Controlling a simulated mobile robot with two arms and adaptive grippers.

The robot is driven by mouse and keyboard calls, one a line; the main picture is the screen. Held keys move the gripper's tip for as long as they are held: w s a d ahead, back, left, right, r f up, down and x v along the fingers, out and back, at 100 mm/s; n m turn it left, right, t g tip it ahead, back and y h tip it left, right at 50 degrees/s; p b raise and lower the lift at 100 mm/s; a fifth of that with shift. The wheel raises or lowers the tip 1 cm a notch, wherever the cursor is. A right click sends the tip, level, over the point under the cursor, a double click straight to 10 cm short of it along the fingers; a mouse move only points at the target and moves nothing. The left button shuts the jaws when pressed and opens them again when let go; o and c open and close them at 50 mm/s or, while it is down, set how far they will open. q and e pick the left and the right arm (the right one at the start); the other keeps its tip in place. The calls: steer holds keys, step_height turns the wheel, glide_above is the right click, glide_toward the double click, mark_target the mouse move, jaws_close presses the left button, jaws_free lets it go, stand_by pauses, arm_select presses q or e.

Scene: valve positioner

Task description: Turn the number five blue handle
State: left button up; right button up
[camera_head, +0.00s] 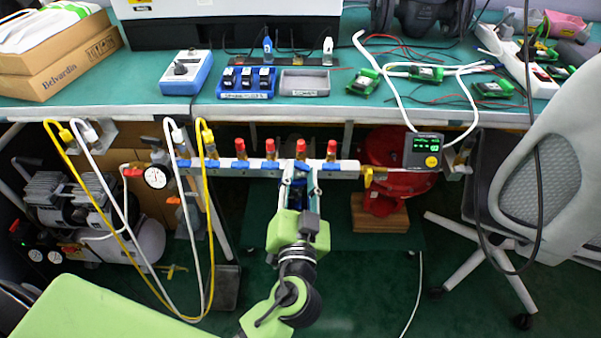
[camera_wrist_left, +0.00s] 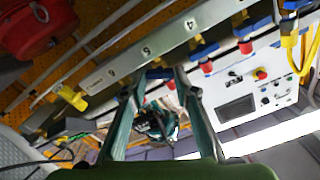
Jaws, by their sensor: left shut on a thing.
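A metal manifold bar (camera_head: 225,170) runs under the front edge of the bench, with red-capped valves and small blue handles along it. My left gripper (camera_head: 300,172) reaches up from below to the valve second from the right. In the left wrist view the bar (camera_wrist_left: 125,66) shows the numbers 5 and 4. There my left gripper (camera_wrist_left: 162,76) is shut on the number five blue handle (camera_wrist_left: 160,74), beside the 5 mark. The fingers partly hide this handle. The number four blue handle (camera_wrist_left: 203,49) is free beside it. My right gripper is not in view.
Yellow and white hoses (camera_head: 210,230) hang at the left of the bar. A digital display box (camera_head: 423,150) sits at the bar's right end. A grey chair (camera_head: 540,170) stands at the right. A compressor (camera_head: 70,205) is at the lower left.

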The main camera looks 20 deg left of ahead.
arm_select(q)
steer(key=shift+r+m, duration=0.15)
steer(key=shift+m, duration=0.45)
steer(key=m+p, duration=0.2)
steer(key=m, duration=0.3)
steer(key=shift+p, duration=0.35)
steer(key=m+p, duration=0.3)
steer(key=m, duration=0.3)
steer(key=shift+m, duration=0.4)
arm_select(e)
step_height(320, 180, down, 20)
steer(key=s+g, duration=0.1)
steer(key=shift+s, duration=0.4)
arm_select(q)
steer(key=o, duration=0.8)
